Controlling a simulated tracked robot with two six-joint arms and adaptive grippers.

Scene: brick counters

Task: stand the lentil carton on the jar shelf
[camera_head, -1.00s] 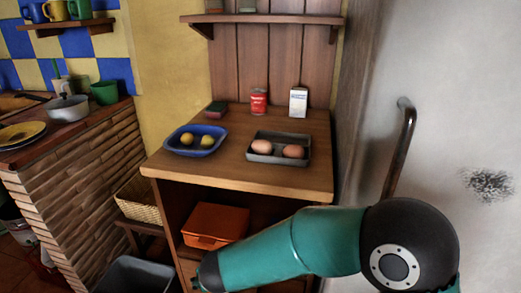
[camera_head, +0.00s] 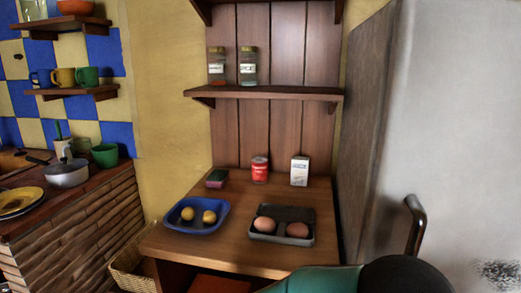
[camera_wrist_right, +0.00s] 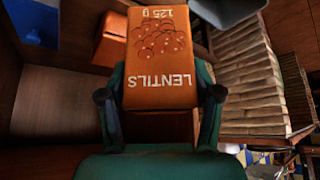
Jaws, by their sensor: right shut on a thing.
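The lentil carton (camera_wrist_right: 162,55) is orange, with "LENTILS 125 g" upside down in the right wrist view. My right gripper (camera_wrist_right: 161,82) is shut on it, one teal finger along each side. The carton and this gripper are outside the head view, where only part of my right arm shows at the bottom. The jar shelf (camera_head: 265,93) is a dark wooden board on the plank back wall, with two lidded glass jars (camera_head: 217,67) (camera_head: 248,67) on its left half. Its right half is bare. My left gripper is in neither view.
Below the shelf, the wooden counter (camera_head: 190,247) holds a blue dish (camera_head: 180,225) with two yellow fruits, a grey tray (camera_head: 258,238) with two eggs, a red can (camera_head: 260,170), a white carton (camera_head: 299,171) and a small box (camera_head: 217,178). Another shelf hangs above. A fridge stands right.

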